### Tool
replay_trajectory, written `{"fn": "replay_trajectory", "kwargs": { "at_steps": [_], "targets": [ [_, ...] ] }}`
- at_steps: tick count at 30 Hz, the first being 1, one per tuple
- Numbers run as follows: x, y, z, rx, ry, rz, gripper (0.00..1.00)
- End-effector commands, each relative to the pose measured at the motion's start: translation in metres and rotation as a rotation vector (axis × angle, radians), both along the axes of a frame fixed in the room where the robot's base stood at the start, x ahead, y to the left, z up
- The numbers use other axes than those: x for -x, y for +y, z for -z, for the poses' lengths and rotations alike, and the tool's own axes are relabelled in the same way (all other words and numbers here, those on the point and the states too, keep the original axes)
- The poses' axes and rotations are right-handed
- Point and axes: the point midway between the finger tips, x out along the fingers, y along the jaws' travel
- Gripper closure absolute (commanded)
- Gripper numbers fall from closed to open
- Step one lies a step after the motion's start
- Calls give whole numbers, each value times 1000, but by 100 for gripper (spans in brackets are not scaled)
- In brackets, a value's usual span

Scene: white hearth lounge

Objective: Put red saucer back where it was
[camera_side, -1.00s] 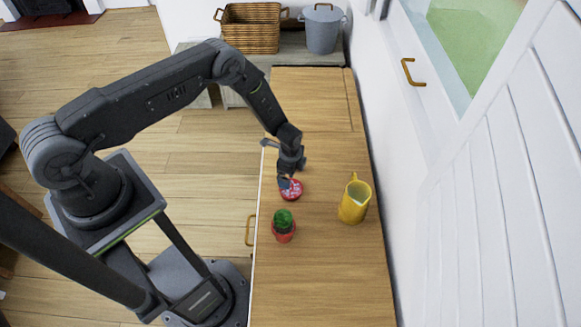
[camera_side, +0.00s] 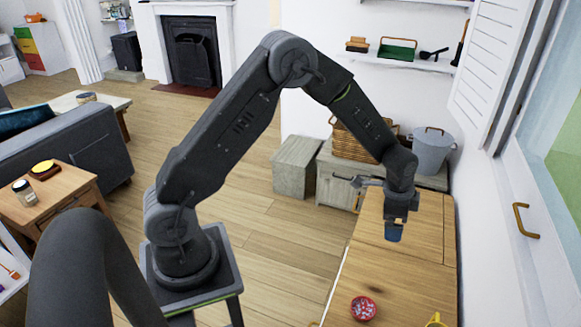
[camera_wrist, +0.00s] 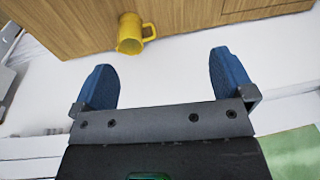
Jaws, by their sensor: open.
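The red saucer (camera_side: 363,308), with a pale speckled pattern, lies on the wooden counter (camera_side: 408,275) near the bottom of the side view. My gripper (camera_side: 394,232) is raised above the counter, farther back than the saucer and apart from it. In the wrist view my gripper (camera_wrist: 163,65) has its two blue fingers wide apart with nothing between them. The saucer does not show in the wrist view.
A yellow jug (camera_wrist: 130,35) stands on the counter; only its top shows in the side view (camera_side: 436,321). A wicker basket (camera_side: 362,140) and a grey bin (camera_side: 431,150) stand at the back. A white wall runs along the right. The counter's middle is clear.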

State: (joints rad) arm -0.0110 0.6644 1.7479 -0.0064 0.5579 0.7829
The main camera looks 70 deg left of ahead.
Motion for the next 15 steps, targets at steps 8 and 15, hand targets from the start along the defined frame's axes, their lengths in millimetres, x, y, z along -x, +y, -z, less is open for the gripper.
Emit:
{"fn": "replay_trajectory", "kwargs": {
  "at_steps": [8, 15],
  "targets": [
    [66, -2, -131, 52, -107, -230, 0],
    [148, -4, -200, 116, -190, -426, 0]
  ]
}}
